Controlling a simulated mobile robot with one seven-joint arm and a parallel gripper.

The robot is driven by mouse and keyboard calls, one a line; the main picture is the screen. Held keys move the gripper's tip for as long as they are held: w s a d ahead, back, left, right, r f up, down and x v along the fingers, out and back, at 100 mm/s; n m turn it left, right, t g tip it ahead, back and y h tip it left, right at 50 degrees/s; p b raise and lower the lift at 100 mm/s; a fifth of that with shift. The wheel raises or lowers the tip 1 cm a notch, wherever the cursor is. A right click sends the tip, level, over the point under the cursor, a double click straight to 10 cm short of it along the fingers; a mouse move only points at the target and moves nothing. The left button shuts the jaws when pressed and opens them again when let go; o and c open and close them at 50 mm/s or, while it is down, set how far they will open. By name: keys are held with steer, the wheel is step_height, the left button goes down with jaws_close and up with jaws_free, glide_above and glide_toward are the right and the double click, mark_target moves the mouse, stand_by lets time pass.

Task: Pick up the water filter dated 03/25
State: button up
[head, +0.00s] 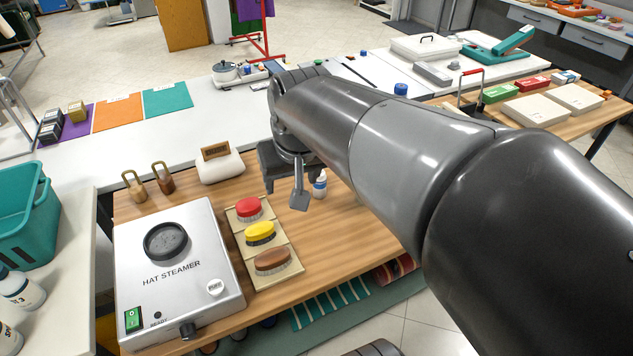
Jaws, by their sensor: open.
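No date of 03/25 is readable on anything in the head view, so I cannot tell which thing is the water filter. Several small block-like items, dark ones (50,128) and gold ones (77,111), stand on and beside a purple mat (74,130) at the far left; any labels are too small to read. My gripper (285,188) is open, pointing down over the wooden table behind the brushes, well to the right of those blocks. It holds nothing that I can see. My arm hides part of the tables behind it.
Orange (118,113) and teal mats (168,99) lie bare.

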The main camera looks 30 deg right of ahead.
steer(key=w+d+f+m+g, duration=0.1)
steer(key=w+d+f, duration=0.1)
steer(key=w+d, duration=0.35)
steer(key=m+g, duration=0.3)
glide_toward(320, 185)
steer(key=shift+w+d+f, duration=0.1)
steer(key=shift+w+d, duration=0.15)
steer(key=shift+w, duration=0.3)
steer(key=shift+w+d+f, duration=0.15)
steer(key=shift+w+d, duration=0.05)
steer(key=shift+w, duration=0.35)
steer(key=shift+w+d+f, duration=0.1)
steer(key=shift+d+f, duration=0.05)
steer(key=shift+f, duration=0.15)
step_height(320, 185, down, 11)
steer(key=shift+r, duration=0.1)
steer(key=shift+c, duration=0.2)
steer(key=c, duration=1.1)
